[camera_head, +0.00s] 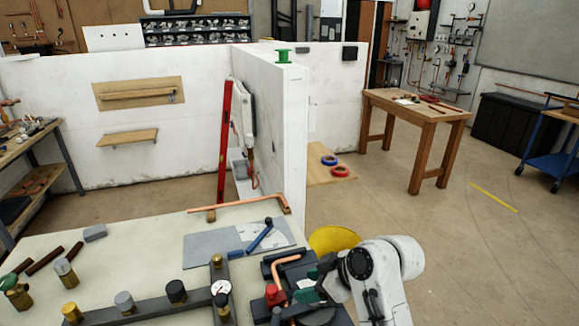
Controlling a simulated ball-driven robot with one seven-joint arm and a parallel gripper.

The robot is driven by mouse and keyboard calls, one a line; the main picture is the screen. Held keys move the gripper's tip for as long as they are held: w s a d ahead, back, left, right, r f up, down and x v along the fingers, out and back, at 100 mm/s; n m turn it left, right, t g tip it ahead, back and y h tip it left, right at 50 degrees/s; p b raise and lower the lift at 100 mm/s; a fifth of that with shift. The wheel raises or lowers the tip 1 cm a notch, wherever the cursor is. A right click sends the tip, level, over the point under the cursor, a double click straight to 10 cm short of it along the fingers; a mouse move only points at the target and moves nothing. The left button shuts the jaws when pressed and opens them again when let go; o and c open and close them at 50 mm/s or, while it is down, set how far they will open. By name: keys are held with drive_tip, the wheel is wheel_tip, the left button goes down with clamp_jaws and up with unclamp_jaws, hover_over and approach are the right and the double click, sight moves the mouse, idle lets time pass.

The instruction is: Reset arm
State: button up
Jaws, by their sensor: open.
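My white arm (400,258) reaches in at the bottom right, beside the right end of the workbench (140,255). My gripper (318,280) is dark and points left over the bench's right end, close to a dark vise-like fixture (283,262) with a bent copper piece (287,277) at it. The gripper is open, and I see nothing held in it. The fingertips are small and partly lost against the dark parts behind, so I cannot tell whether they touch the fixture.
A yellow round object (333,238) is just behind my arm. The bench holds a grey mat (205,252), a copper pipe (235,205), a manifold with a gauge (221,287) and loose fittings. A white partition (275,130) stands behind. Floor is clear right, before a wooden table (418,108).

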drive_tip(key=s+d+f+m+h, duration=0.2)
drive_tip(key=s+d+f+m, duration=0.2)
drive_tip(key=s+d+f, duration=0.4)
drive_tip(key=s+d+f+m+g+h, duration=0.1)
drive_tip(key=s+d+f+m+h, duration=0.1)
drive_tip(key=s, duration=0.7)
drive_tip(key=s+d+f+m+g+h, duration=0.1)
drive_tip(key=s+d+f+m+h, duration=0.1)
drive_tip(key=s+d, duration=0.5)
drive_tip(key=s+d+f+m+g+h, duration=0.1)
drive_tip(key=s+d+f+m, duration=0.2)
drive_tip(key=s, duration=1)
drive_tip(key=shift+d+f+m+h, duration=0.4)
drive_tip(key=shift+d+m, duration=0.25)
drive_tip(key=shift+m, duration=0.15)
